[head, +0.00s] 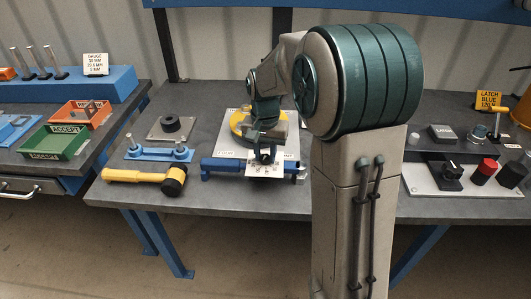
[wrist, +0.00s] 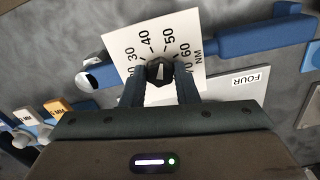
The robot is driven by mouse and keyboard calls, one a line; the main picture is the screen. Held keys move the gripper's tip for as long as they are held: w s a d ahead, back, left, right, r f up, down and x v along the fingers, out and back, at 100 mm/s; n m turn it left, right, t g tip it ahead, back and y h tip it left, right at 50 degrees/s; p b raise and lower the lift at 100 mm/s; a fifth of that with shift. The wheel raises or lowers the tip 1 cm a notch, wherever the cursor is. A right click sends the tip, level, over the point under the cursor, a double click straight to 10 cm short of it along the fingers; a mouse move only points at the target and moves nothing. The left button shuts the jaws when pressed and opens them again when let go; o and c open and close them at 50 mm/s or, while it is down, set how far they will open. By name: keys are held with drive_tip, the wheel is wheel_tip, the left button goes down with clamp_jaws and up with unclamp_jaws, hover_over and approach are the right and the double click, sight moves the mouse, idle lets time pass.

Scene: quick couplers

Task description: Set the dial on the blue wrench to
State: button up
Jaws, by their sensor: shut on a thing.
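The blue wrench (head: 226,167) lies across the front of the middle bench; its thick blue bar shows in the wrist view (wrist: 250,42). A white dial plate (wrist: 122,42) on it reads 30, 40, 50, 60 and NM; it also shows in the head view (head: 254,171). A black dial knob (wrist: 160,66) with a white pointer mark sits on the plate. The mark seems to point roughly between 40 and 50, but the exact setting is unclear. My gripper (wrist: 160,84) is above the plate, shut on the knob, with a finger on each side.
A yellow-handled mallet (head: 140,175) and a blue rack (head: 158,152) lie left of the wrench. A yellow ring (head: 238,126) is behind it. A plate labelled FOUR (wrist: 240,84) is close by. Right, a panel (head: 425,181) carries a black knob and a red button.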

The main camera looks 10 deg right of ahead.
sight(265, 157)
drive_tip(key=shift+m, duration=0.7)
drive_tip(key=o, duration=1)
wheel_tip(265, 157, up, 14)
drive_tip(key=shift+s+f, duration=0.1)
